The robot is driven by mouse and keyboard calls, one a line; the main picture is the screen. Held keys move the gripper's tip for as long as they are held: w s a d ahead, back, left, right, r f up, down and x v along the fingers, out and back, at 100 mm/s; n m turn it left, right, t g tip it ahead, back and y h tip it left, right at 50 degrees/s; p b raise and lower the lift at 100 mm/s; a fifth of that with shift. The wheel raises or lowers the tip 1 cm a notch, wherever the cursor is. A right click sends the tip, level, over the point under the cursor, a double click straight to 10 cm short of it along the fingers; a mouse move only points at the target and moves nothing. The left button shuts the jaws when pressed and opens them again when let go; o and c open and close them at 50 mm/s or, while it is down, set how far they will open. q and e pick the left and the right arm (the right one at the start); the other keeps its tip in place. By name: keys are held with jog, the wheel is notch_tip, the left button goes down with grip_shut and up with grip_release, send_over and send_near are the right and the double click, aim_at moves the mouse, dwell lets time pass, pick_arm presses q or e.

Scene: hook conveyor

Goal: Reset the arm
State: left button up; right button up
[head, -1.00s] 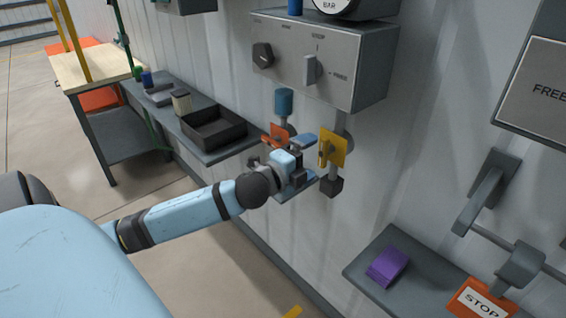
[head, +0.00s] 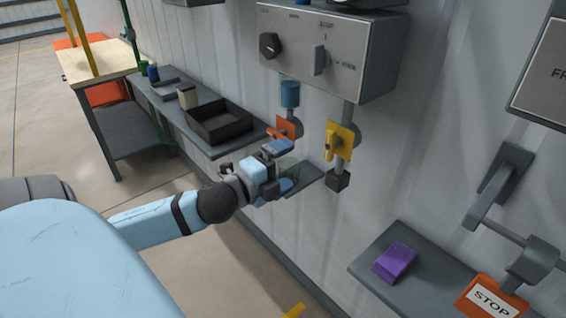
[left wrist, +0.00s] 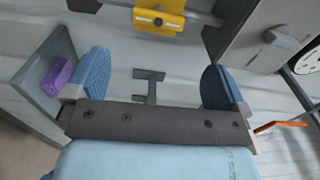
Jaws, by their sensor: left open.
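My left gripper (head: 284,166) is in front of the wall, below and left of the control box, with its blue fingers spread apart and nothing between them. It sits to the left of the yellow valve handle (head: 341,142) and clear of it. An orange valve handle (head: 285,129) is just above and behind the gripper. My right gripper is not in view.
A grey control box (head: 330,50) with knobs juts from the wall above. A shelf with a black tray (head: 218,122) is to the left, beside a wooden table (head: 98,62). A shelf at lower right holds a purple block (head: 394,262) and a STOP sign (head: 490,297).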

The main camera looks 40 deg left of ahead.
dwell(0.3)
pick_arm(q)
jog(key=s+d+f+n+g+p, duration=0.1)
jog(key=s+d+f+n+g, duration=0.2)
jog(key=f, duration=0.5)
jog(key=s+d+f+n+g+p, duration=0.1)
jog(key=s+d+f+n+p, duration=0.1)
jog(key=d+f+n, duration=0.4)
jog(key=s+d+f+n+g+p, duration=0.1)
jog(key=s+d+f+n+g, duration=0.15)
jog(key=f, duration=0.65)
jog(key=s+d+f+n+h+p, duration=0.1)
jog(key=s+d+f+n, duration=0.3)
jog(key=d, duration=0.3)
jog(key=shift+s+d+f+h, duration=0.35)
jog(key=shift+s+f, duration=0.4)
jog(key=shift+f, duration=0.15)
